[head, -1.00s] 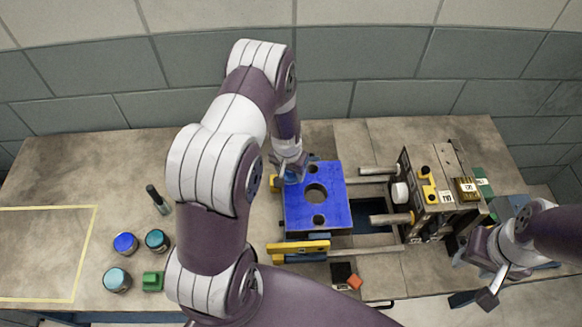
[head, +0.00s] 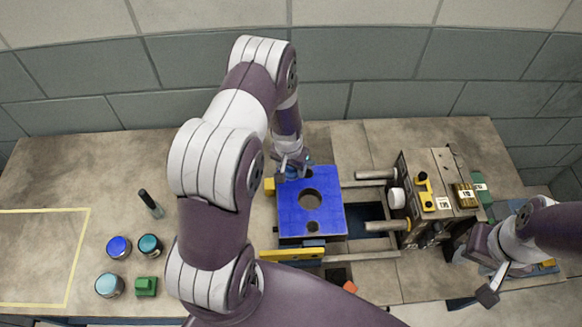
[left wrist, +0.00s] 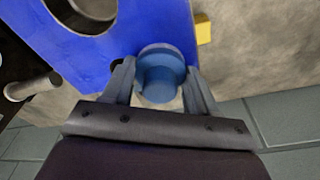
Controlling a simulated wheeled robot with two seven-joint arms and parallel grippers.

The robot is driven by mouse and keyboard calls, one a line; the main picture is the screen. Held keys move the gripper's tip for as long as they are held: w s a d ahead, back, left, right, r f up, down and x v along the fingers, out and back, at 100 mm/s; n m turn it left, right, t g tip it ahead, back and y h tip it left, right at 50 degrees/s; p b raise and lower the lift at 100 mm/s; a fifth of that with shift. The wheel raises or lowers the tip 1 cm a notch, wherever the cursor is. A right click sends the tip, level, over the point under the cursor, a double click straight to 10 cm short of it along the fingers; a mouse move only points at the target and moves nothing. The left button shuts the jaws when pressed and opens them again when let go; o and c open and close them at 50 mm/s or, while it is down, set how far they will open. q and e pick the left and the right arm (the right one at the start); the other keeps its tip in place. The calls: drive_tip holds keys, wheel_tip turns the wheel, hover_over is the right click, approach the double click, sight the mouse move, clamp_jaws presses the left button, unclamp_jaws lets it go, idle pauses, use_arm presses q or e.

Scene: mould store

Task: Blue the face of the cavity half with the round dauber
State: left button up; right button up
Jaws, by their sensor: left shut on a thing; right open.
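The cavity half (head: 322,222) lies on the bench with its face up. The face is bright blue over the part I see, with a large round hole in the middle and smaller holes. My left gripper (head: 293,166) is shut on the round dauber, at the back edge of that face. In the left wrist view the blue dauber (left wrist: 160,75) sits between the two fingers, over the edge of the blue face (left wrist: 95,55); contact cannot be told. My right gripper (head: 472,276) is open and empty at the front right, away from the cavity half.
Right of the cavity half are steel guide pillars (head: 378,174) and the other mould half (head: 432,205). Jars (head: 119,247), a green block (head: 146,287) and a dark slim bottle (head: 151,204) stand at left. A yellow-outlined area (head: 78,250) is empty at far left.

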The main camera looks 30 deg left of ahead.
use_arm(q)
drive_tip(key=shift+w+r+p, duration=0.25)
drive_tip(key=shift+r+p, duration=0.15)
drive_tip(key=shift+r, duration=0.2)
drive_tip(key=shift+w+r+p, duration=0.2)
drive_tip(key=shift+r+p, duration=0.15)
drive_tip(key=shift+r, duration=0.2)
drive_tip(key=r+p, duration=0.1)
drive_tip(key=s+r, duration=0.1)
drive_tip(key=shift+r+p, duration=0.35)
drive_tip(key=r+p, duration=0.2)
drive_tip(key=shift+w+r, duration=0.3)
drive_tip(key=shift+s+r, duration=0.25)
drive_tip(key=shift+r, duration=0.05)
drive_tip(key=shift+w+f, duration=0.1)
drive_tip(key=shift+w, duration=0.05)
